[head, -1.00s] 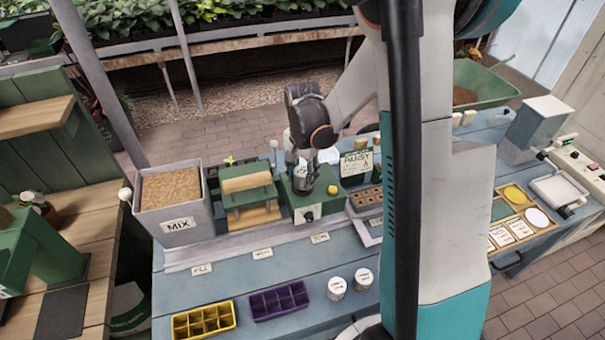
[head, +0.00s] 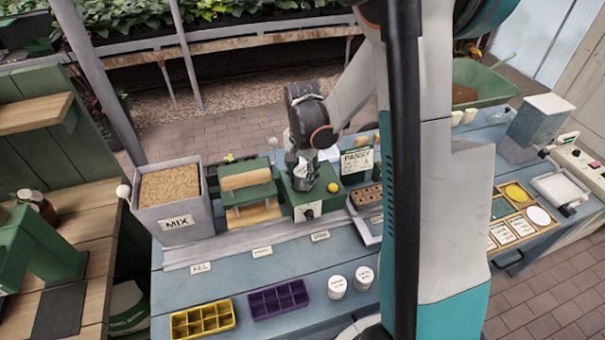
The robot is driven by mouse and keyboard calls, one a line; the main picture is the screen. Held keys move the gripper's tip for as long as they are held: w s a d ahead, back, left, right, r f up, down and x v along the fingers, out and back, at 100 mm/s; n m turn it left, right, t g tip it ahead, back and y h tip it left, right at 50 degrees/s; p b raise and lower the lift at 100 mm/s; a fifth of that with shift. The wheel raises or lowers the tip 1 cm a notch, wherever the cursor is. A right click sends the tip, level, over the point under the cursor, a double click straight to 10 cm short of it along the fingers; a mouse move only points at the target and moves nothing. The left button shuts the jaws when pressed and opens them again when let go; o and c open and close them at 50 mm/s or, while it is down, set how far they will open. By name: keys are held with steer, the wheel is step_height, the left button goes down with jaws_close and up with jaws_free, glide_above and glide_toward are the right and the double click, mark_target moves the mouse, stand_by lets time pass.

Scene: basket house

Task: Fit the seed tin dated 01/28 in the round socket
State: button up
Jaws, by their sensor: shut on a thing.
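My gripper (head: 302,184) points down over the green box (head: 307,208) with a dial on its front, at the back of the blue bench. It is shut on a small pale thing, probably a tin, mostly hidden by the fingers; no date can be read on it. I cannot tell whether it touches the box or sits in a socket there. Two white tins with dark print on their lids, a left one (head: 337,287) and a right one (head: 363,278), stand upright at the bench front. Their dates are too small to read. No round socket shows clearly.
A grey MIX bin (head: 178,222) and a green press-like stand (head: 248,196) are left of the box. A PANSY sign (head: 357,163) and a brown cell tray (head: 365,199) are right. Yellow (head: 203,319) and purple (head: 279,299) trays lie in front. My arm hides part of the bench.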

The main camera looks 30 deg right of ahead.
steer(key=shift+f, duration=0.15)
steer(key=o, duration=1.1)
steer(key=o, duration=0.5)
steer(key=shift+o, duration=0.2)
steer(key=shift+r+p, duration=2.4)
steer(key=shift+r, duration=1.6)
